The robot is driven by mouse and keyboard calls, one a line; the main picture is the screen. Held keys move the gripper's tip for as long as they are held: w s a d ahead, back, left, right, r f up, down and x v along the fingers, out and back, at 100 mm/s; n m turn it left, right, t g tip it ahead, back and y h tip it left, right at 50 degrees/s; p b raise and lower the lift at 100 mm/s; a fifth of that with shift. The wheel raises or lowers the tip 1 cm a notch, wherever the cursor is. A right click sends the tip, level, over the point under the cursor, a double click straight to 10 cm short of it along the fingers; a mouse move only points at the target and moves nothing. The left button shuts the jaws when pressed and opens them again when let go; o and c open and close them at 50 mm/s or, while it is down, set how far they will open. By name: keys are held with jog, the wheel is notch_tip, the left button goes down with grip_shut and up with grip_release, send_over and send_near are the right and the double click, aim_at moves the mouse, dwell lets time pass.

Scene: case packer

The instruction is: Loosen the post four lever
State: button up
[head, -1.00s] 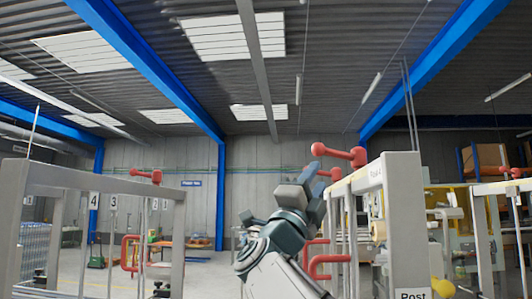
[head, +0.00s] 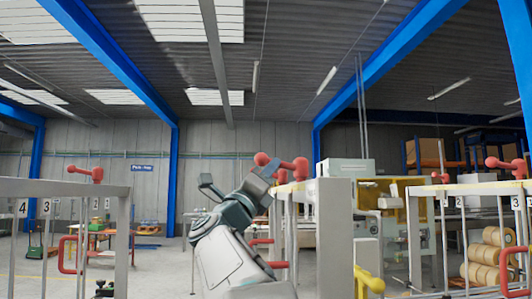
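A red lever with round ends (head: 283,166) sits on top of the pale frame (head: 335,225) right of centre. Another red lever (head: 85,173) is on the left frame, and another (head: 505,166) on the right one.
Red handles (head: 68,255) are on the frames' sides. A sign numbered 4 (head: 22,208) hangs at far left. Cardboard-coloured rolls (head: 492,250) stand at right behind the posts. Open floor (head: 160,265) lies between the left frame and my arm.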

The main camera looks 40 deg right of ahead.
jog(key=shift+p+x, duration=1)
jog(key=shift+x, duration=1.3)
grip_shut()
